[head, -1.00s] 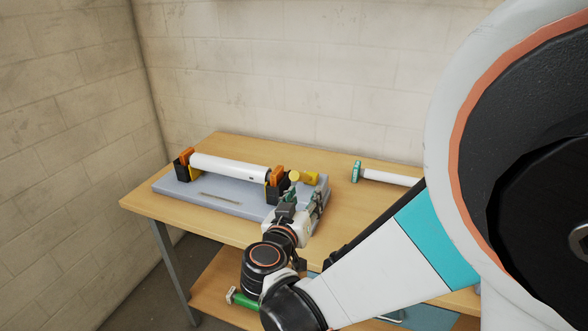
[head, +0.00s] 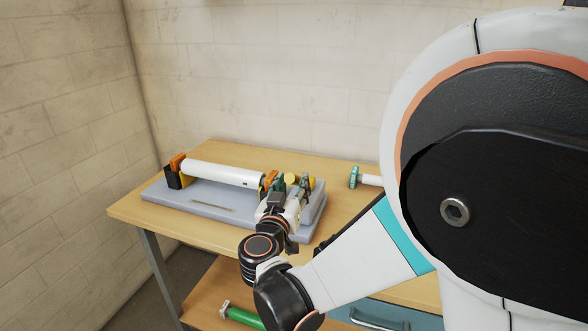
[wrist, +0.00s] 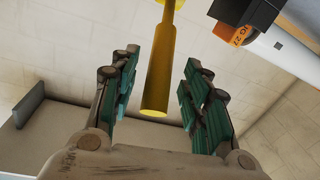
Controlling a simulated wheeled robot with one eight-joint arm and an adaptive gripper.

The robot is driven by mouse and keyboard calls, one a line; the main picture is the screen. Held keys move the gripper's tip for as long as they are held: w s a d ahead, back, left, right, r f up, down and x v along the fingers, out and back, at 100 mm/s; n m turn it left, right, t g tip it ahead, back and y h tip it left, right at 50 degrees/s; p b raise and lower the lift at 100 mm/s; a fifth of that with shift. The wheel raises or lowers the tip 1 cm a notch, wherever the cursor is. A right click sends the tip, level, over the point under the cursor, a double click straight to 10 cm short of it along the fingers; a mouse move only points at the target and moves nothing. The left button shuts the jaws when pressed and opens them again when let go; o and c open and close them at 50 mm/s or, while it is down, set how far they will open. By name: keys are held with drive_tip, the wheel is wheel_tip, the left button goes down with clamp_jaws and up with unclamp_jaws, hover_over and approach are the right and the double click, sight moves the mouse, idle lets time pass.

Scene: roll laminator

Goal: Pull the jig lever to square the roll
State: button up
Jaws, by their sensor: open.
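The jig has a grey base plate (head: 160,193) on the bench, with a white roll (head: 222,172) lying across black and orange end supports. The yellow jig lever (wrist: 158,75) stands between the two fingers in the wrist view. Its rounded end shows in the head view (head: 291,178) at the right end of the roll. My gripper (wrist: 158,92) is open, its green-padded fingers on either side of the lever with gaps showing. In the head view my gripper (head: 292,187) partly hides the right support.
An orange-labelled support (wrist: 241,27) and the roll's end are close at upper right in the wrist view. A second white roll with a teal end (head: 354,177) lies right on the bench (head: 130,212). A green roll (head: 243,318) sits on the lower shelf.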

drive_tip(key=shift+x, duration=1.45)
clamp_jaws()
